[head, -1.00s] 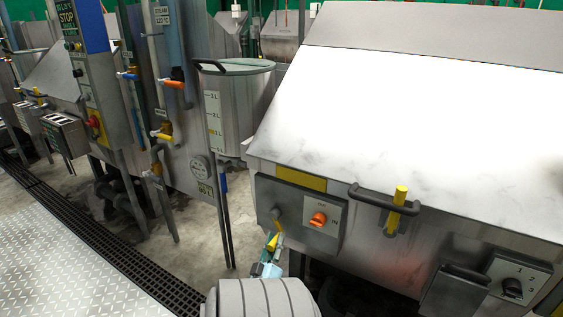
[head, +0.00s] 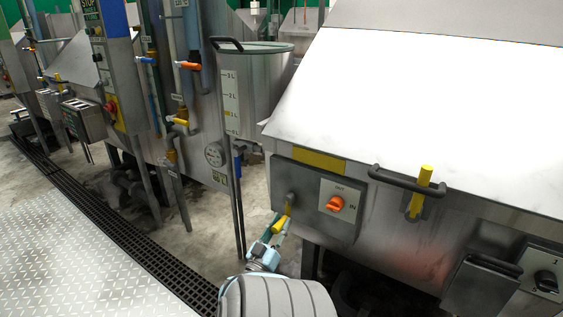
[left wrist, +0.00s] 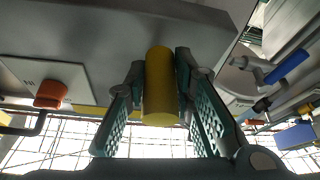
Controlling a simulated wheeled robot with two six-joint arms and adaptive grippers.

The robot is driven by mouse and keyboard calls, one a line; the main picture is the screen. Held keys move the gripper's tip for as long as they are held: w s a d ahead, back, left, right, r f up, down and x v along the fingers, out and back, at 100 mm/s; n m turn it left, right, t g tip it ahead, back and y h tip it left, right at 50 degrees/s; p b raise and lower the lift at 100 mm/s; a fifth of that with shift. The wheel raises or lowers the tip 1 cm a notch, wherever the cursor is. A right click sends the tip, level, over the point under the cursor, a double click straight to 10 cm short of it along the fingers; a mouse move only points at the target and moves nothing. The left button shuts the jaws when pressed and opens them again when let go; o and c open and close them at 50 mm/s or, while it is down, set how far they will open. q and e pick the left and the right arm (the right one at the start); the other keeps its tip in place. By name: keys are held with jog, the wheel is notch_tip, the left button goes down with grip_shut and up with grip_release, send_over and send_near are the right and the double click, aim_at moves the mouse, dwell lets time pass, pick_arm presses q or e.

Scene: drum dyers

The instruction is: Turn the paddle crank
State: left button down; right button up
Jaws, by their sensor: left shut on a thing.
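The paddle crank (head: 288,207) is a small yellow arm on a grey hub, on the left of the dark control panel on the steel machine's front. It hangs downward and leans slightly left. My left gripper (head: 279,228) reaches up from below and is at the crank's lower end. In the left wrist view the crank's yellow cylindrical handle (left wrist: 160,92) stands between the two teal fingers, and my left gripper (left wrist: 158,88) is shut on it. The fingers partly hide the crank in the head view. My right gripper is not in view.
An orange IN/OUT knob (head: 335,204) sits on the panel (head: 313,225) just right of the crank. A dark bar handle (head: 405,180) and a yellow lever (head: 419,192) are further right. A measuring tank (head: 262,90) stands behind left. Open floor (head: 85,255) lies left, beyond a drain grate (head: 110,230).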

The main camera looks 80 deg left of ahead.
pick_arm(q)
jog(key=c, duration=1.4)
grip_release()
jog(key=shift+o, duration=0.2)
jog(key=v, duration=1.2)
jog(key=shift+r, duration=0.1)
